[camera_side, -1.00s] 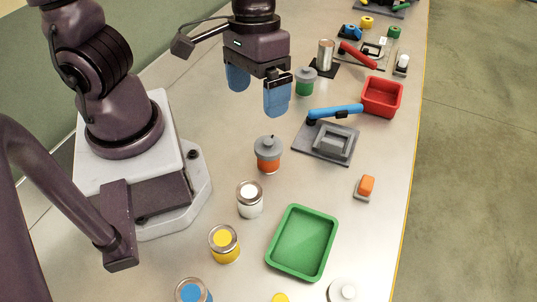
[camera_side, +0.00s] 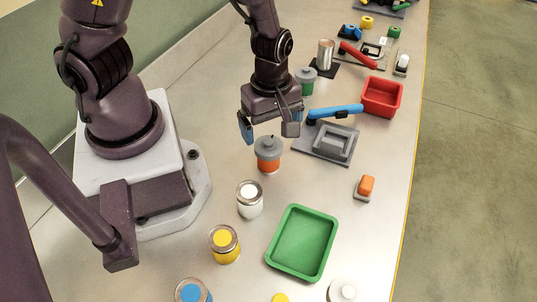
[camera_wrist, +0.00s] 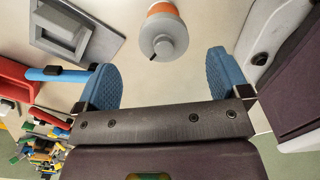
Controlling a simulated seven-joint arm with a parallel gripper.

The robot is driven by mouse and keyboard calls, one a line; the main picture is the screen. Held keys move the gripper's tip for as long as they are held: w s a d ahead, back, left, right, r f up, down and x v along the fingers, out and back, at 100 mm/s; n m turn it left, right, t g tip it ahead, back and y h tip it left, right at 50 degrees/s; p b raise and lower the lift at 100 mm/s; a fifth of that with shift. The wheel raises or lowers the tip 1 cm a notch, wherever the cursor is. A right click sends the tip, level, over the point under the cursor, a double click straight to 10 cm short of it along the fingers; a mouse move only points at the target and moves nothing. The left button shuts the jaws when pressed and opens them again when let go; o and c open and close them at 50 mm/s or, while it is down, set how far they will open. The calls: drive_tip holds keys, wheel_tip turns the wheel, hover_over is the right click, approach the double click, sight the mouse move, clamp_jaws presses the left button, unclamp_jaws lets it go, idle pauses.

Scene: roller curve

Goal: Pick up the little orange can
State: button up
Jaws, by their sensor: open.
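The little orange can (camera_side: 268,163) stands upright on the table, with an orange body and a grey lid with a small knob. It also shows in the wrist view (camera_wrist: 163,36), at the top middle, ahead of the fingers. My gripper (camera_side: 268,128) is open and empty, just behind and slightly above the can in the side view. In the wrist view its two blue fingers (camera_wrist: 163,80) are spread wide, with the can between their lines but beyond the tips. Nothing is between the fingertips.
A grey press with a blue lever (camera_side: 330,140) stands close on the right. A green tray (camera_side: 271,254) and red bin (camera_side: 382,113) lie to the right.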

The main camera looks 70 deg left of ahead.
sight(269, 146)
drive_tip(key=shift+s+f, duration=0.2)
drive_tip(key=shift+f, duration=4)
drive_tip(key=c, duration=1.1)
drive_tip(key=shift+r, duration=0.2)
